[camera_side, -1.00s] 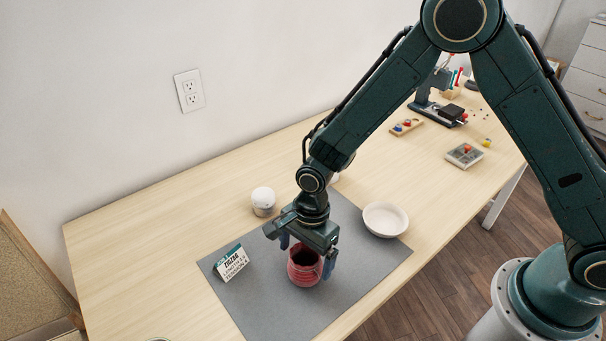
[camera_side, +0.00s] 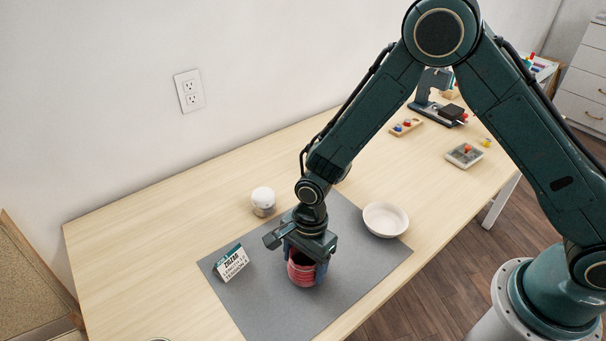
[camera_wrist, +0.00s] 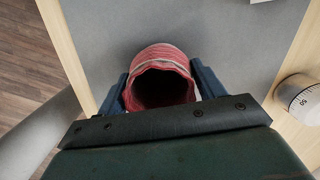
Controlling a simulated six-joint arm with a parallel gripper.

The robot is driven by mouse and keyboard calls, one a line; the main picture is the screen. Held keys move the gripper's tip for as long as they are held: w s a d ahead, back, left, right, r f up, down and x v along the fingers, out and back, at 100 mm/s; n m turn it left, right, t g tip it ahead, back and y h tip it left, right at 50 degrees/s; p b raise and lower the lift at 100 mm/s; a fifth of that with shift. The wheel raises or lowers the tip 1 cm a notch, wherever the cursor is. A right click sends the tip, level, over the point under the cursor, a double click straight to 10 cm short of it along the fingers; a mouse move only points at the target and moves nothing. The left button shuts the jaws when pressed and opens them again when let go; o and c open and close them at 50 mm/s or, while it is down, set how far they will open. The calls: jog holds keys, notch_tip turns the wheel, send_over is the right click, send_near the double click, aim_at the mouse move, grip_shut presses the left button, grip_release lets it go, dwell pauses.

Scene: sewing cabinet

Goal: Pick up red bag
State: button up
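The red bag (camera_side: 301,275) stands upright on the grey mat (camera_side: 258,309). It is a round, ridged pouch with a light band around its neck and a dark open mouth, and it also shows in the wrist view (camera_wrist: 163,58). My gripper (camera_side: 304,262) points down over it, with one blue finger on each side. In the wrist view the fingers of my gripper (camera_wrist: 161,92) press close along both sides of the bag. The bag's top is partly hidden by my gripper in the side view.
A white bowl (camera_side: 386,220) stands at the mat's right edge. A teal and white card (camera_side: 231,262) stands at its left. A round white-topped item (camera_side: 263,199) is behind the mat. The front of the mat is clear.

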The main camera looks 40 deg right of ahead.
jog(key=c, duration=0.3)
jog(key=shift+r, duration=0.15)
notch_tip(320, 180, up, 20)
jog(key=shift+f, duration=0.15)
dwell(0.6)
jog(key=shift+d, duration=0.1)
dwell(0.5)
